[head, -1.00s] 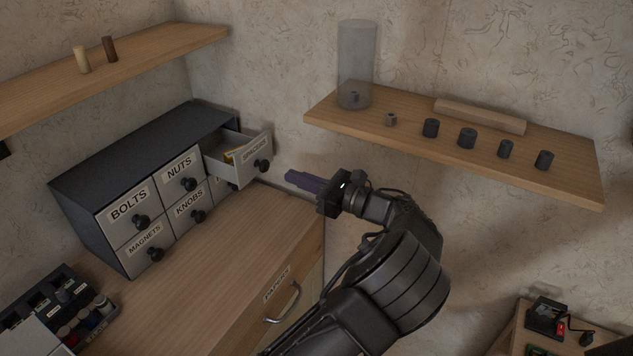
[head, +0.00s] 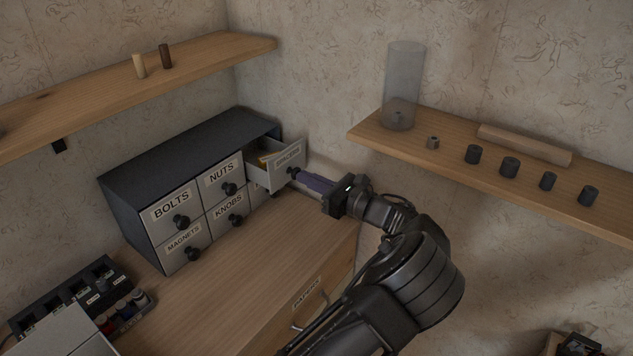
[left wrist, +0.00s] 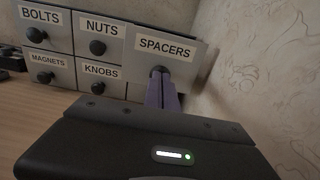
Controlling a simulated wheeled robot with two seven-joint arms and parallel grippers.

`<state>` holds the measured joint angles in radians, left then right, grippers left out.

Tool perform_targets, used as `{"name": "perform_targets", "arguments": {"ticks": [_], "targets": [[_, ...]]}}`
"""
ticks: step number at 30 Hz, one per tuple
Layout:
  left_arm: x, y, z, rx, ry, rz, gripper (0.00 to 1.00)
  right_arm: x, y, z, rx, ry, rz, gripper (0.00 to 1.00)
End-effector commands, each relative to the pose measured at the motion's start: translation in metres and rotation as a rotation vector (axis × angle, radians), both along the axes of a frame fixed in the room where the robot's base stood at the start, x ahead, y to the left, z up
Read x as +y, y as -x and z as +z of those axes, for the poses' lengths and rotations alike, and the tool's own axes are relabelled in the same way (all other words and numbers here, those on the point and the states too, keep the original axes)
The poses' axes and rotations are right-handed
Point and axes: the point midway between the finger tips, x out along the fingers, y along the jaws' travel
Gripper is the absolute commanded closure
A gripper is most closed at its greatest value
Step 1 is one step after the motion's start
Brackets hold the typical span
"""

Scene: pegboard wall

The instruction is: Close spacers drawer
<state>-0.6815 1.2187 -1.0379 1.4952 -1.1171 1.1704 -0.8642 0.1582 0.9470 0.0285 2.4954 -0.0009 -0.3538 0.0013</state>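The spacers drawer (head: 276,160) is at the top right of the dark drawer cabinet (head: 190,150) and stands partly open. Its front bears the label SPACERS and a dark round knob (head: 292,172). The front also shows in the left wrist view (left wrist: 190,50), with the knob (left wrist: 158,71) at the fingertips. My left gripper (head: 302,177) has purple fingers, shut together, with the tips at the knob and pointing toward the drawer front. They seem to touch the knob, but the exact contact is hidden. My right gripper is not in view.
Shut drawers labelled BOLTS, NUTS, MAGNETS and KNOBS are beside it. The wooden counter (head: 235,260) below is mostly clear, with a dark organizer (head: 75,295) at left. A wall shelf (head: 450,150) with a clear cylinder (head: 404,80) and several dark pieces is at right.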

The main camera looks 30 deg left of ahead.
Motion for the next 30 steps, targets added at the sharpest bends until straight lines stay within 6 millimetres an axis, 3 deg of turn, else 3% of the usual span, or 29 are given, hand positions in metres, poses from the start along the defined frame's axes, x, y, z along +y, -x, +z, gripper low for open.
{"name": "perform_targets", "arguments": {"ticks": [6,10,23,30], "targets": [[0.061,-0.003,0.001,0.000,-0.001,0.006,1.00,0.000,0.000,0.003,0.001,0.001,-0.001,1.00],[0.083,-0.006,0.001,0.000,-0.001,0.003,1.00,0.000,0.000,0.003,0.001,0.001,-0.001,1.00],[0.090,-0.007,0.004,-0.001,-0.006,0.002,1.00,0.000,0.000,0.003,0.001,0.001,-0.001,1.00],[0.084,-0.006,0.005,-0.001,-0.006,0.003,1.00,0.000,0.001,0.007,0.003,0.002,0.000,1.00]]}}
